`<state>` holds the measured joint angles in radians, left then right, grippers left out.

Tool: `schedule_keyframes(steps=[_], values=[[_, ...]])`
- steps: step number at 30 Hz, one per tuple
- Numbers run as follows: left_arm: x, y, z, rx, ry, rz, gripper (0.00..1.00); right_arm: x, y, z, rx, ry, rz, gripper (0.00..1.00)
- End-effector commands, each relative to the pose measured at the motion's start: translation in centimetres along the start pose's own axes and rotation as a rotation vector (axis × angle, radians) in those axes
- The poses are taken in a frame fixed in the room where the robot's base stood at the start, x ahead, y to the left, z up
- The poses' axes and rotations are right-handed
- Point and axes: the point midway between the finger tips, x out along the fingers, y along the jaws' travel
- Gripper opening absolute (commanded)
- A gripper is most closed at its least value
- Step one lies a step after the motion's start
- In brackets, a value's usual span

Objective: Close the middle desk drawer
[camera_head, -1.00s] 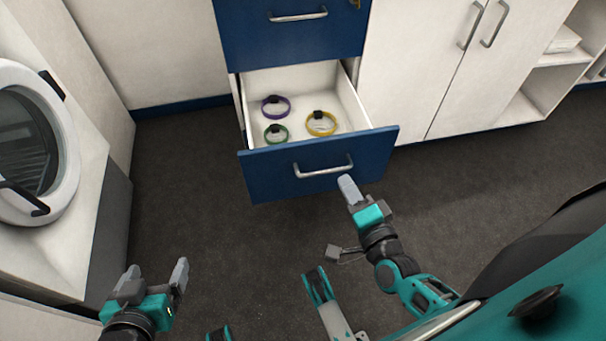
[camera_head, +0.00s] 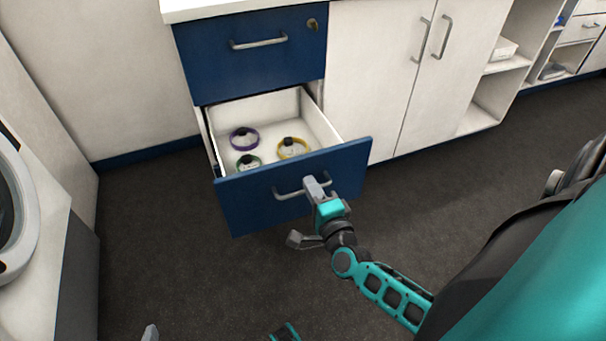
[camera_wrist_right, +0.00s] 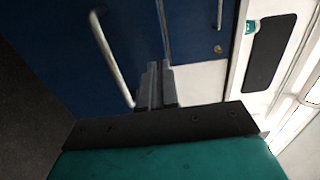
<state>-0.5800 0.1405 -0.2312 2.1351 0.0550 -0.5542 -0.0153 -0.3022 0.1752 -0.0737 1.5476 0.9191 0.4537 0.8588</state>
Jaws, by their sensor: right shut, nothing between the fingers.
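The open drawer (camera_head: 250,203) has a blue front, a silver handle (camera_head: 286,194) and a white inside. It stands pulled out below a shut blue drawer (camera_head: 225,65). My right gripper (camera_head: 315,187) is shut and empty, its fingertips at the drawer front by the handle's right end. I cannot tell whether they touch it. In the right wrist view the shut fingers (camera_wrist_right: 157,85) point at the blue front, beside the handle (camera_wrist_right: 113,62).
Purple (camera_head: 244,139), yellow (camera_head: 293,148) and green (camera_head: 249,162) collars lie in the open drawer. White cabinet doors (camera_head: 400,80) stand to the right. A white machine with a round door (camera_head: 30,205) is at the left. The dark floor (camera_head: 180,260) before the drawer is clear.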

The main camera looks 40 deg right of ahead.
Motion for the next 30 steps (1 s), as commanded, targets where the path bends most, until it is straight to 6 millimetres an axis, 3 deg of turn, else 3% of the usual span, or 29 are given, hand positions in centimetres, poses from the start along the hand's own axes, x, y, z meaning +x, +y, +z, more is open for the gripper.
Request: schedule_keyframes(steps=[3, 10, 30], values=[[0.4, 0.1, 0.4, -0.001, -0.004, 0.003, 0.85, 2.4, 0.1, 0.0, 0.001, 0.001, -0.003, 0.00], [0.6, 0.2, 0.6, 0.000, -0.006, 0.007, 0.85, 4.8, 0.1, 0.0, 0.000, 0.000, 0.000, 0.00], [0.5, 0.2, 0.2, 0.000, -0.002, 0.008, 0.85, 4.9, 0.0, 0.0, -0.001, -0.001, 0.001, 0.00]])
